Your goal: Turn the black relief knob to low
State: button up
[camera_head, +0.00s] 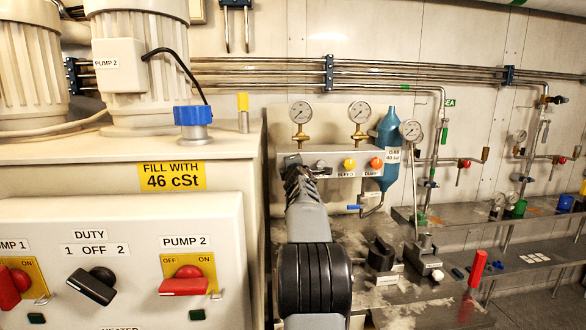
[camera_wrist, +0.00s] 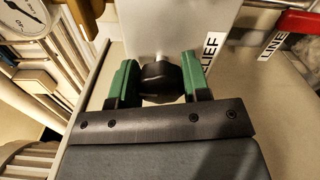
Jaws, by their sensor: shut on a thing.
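The black relief knob (camera_wrist: 161,80) sits on a metal stem on the pale panel in the wrist view, beside a label (camera_wrist: 211,48) of which "LIEF" can be read. My gripper (camera_wrist: 160,78) has its two green fingers on either side of the knob and is shut on it. In the head view my arm reaches to the left end of the grey valve panel (camera_head: 345,155), and my gripper (camera_head: 296,168) is at that end. The knob is hidden there behind my gripper. I cannot tell which setting the knob points to.
Yellow (camera_head: 349,164) and orange (camera_head: 376,163) knobs sit on the same panel, right of my gripper. Two gauges (camera_head: 301,112) stand above it. A blue cylinder (camera_head: 388,140) is at its right. The pump cabinet (camera_head: 120,265) stands close on the left.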

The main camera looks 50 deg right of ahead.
jog(key=shift+n, duration=0.3)
dwell(0.4)
jog(key=o, duration=0.9)
jog(key=shift+o, duration=0.2)
jog(key=shift+a, duration=0.1)
jog(key=b+v, duration=0.3)
jog(key=v, duration=1)
jog(key=shift+s+a, duration=0.2)
